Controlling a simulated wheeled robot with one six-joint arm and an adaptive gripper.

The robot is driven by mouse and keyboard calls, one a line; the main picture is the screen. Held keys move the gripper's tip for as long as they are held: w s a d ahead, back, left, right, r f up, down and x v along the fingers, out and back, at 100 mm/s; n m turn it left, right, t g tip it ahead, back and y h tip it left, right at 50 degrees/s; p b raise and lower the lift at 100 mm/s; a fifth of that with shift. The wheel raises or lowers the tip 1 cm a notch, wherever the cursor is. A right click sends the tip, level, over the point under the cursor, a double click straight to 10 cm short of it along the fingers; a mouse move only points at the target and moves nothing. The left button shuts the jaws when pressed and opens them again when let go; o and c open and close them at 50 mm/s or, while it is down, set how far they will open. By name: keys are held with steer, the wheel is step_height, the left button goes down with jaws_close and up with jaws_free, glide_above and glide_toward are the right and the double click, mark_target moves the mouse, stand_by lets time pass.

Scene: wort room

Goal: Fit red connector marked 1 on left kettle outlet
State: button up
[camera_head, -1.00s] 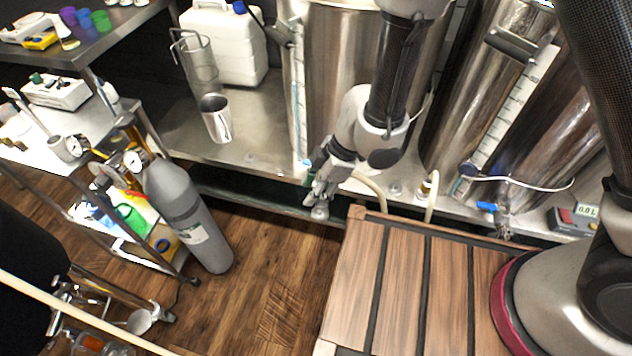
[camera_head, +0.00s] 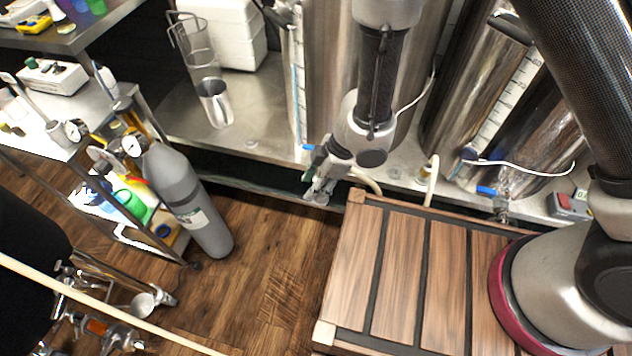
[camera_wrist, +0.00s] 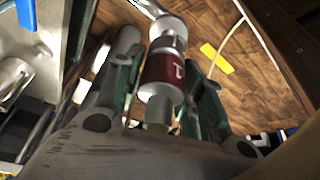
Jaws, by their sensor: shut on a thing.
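The red connector (camera_wrist: 162,72) has a red band with a white mark like a 1, between white-grey ends. It is between the fingers of my gripper (camera_wrist: 160,92), which is shut on it. A silvery piece with a dark mark (camera_wrist: 168,42) and a curved metal pipe lie in line beyond it in the wrist view; I cannot tell whether they join it. In the head view my gripper (camera_head: 320,186) is low at the front of the left kettle (camera_head: 332,70), just below a blue valve handle (camera_head: 308,148). The kettle's outlet is largely hidden by my gripper.
A slatted wooden platform (camera_head: 400,285) stands just right of my gripper. A grey gas cylinder (camera_head: 185,195) stands to the left. A steel jug (camera_head: 215,103) is on the bench. A second kettle (camera_head: 470,90) stands right. Wooden floor lies clear below my gripper.

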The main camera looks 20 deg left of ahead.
steer(key=shift+f, duration=1.3)
steer(key=o, duration=1.2)
